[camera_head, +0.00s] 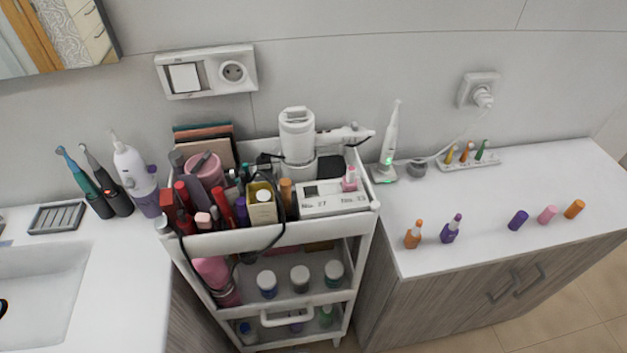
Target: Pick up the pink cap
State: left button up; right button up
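The pink cap (547,214) is a small pink cylinder on the white countertop at the right. It lies between a purple cap (517,220) on its left and an orange cap (574,208) on its right, apart from both. A small bottle with a pink top (349,179) stands at the right end of the cart's top tray. Neither of my grippers shows in the head view.
An orange bottle (413,234) and a purple bottle (451,229) stand left of the caps. The crowded white cart (262,238) stands left of this counter. A white holder (468,162) and an electric toothbrush (390,142) are behind. Counter around the caps is clear.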

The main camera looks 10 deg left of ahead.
aim_at(551, 210)
jog(key=i+l, duration=0.1)
jog(key=l, duration=0.75)
jog(key=i+l, duration=0.15)
jog(key=l, duration=0.25)
